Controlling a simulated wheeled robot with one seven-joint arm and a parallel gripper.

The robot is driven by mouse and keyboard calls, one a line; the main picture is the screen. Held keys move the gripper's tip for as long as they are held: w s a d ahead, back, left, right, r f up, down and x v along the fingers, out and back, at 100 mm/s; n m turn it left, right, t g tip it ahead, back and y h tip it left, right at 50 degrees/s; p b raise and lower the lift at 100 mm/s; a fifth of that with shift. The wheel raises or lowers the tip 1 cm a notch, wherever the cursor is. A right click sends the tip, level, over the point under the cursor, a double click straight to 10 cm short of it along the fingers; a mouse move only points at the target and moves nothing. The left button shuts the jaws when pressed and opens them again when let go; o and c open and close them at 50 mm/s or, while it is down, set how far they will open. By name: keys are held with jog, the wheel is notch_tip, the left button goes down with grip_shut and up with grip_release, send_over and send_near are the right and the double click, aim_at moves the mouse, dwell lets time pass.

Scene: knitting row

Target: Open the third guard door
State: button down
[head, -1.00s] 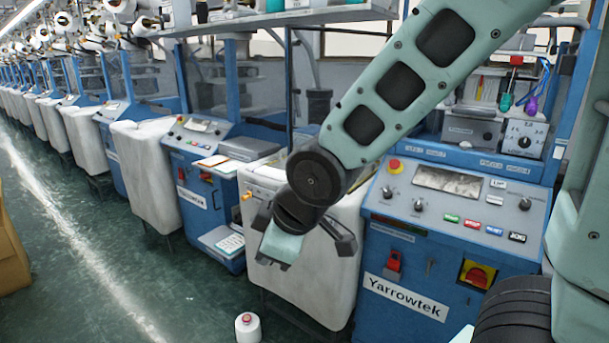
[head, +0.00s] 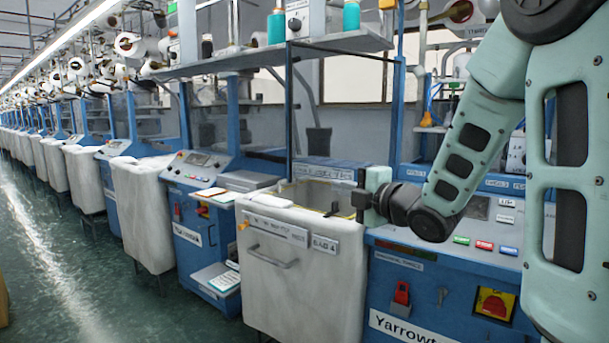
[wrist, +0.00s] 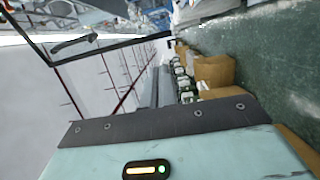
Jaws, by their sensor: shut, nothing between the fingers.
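A clear guard panel (head: 345,115) with a thin dark frame stands above the white bin marked BAG 4, under the shelf. No number shows on it, so I cannot tell which door it is in the row. My gripper (head: 362,193) is shut and empty, beside the panel's lower right corner, just above the bin's right rim. I cannot tell whether it touches the frame. In the wrist view, a dark frame edge with a bar handle (wrist: 75,43) shows at upper left. The fingertips are not clear there.
The white bin (head: 290,290) with a front handle stands below. A blue machine with a control panel (head: 475,243) is at right. The shelf (head: 270,55) with teal cones overhangs the panel. More machines and bins run left. The green floor aisle (head: 75,260) is clear.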

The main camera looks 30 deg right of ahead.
jog(key=w+p, duration=0.1)
jog(key=p, duration=0.5)
send_near(304, 177)
jog(key=w+a+r, duration=0.2)
jog(key=w+a, duration=0.1)
jog(key=a, duration=0.2)
jog(key=shift+w, duration=0.35)
